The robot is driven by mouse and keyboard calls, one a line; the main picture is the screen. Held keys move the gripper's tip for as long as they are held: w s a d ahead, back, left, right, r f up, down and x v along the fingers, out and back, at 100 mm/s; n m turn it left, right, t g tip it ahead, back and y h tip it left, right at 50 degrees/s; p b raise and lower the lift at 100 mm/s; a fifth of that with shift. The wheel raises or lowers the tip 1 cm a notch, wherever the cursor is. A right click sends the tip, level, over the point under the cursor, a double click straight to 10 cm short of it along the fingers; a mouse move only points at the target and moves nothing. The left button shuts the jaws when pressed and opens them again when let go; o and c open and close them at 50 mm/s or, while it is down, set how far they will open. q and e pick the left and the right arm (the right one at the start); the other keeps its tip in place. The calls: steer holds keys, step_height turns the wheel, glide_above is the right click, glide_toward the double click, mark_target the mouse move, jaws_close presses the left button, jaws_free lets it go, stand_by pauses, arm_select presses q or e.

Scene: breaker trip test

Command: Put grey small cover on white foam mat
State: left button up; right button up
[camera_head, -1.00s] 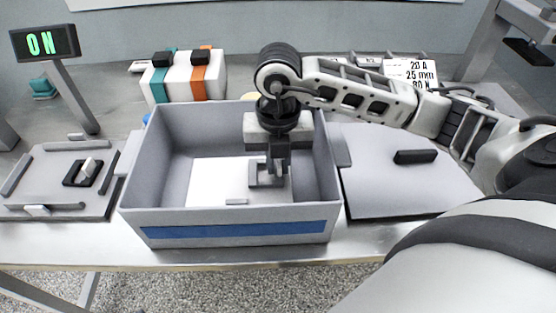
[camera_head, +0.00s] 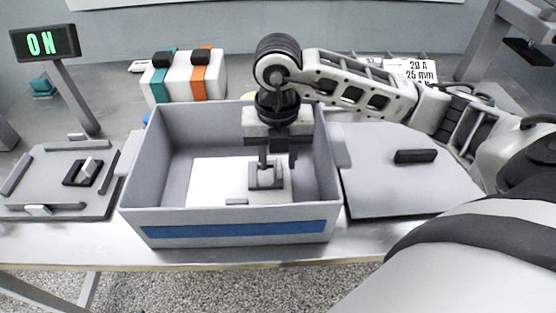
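The grey small cover (camera_head: 267,184) lies on the white foam mat (camera_head: 215,180) inside the grey box, towards the mat's right side. My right gripper (camera_head: 278,162) is open just above and slightly behind the cover, its two fingers apart. The left finger overlaps the cover's upper part in the picture, so I cannot tell whether they touch. My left gripper is not in view.
The grey box (camera_head: 230,215) has tall walls around the mat. A grey lid-like panel (camera_head: 400,185) with a black handle lies to its right. A grey fixture plate (camera_head: 50,195) is at the left, near an ON display (camera_head: 45,42).

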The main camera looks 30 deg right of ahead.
mark_target(278, 162)
step_height(278, 162, up, 10)
steer(key=p, duration=0.1)
steer(key=shift+r, duration=0.15)
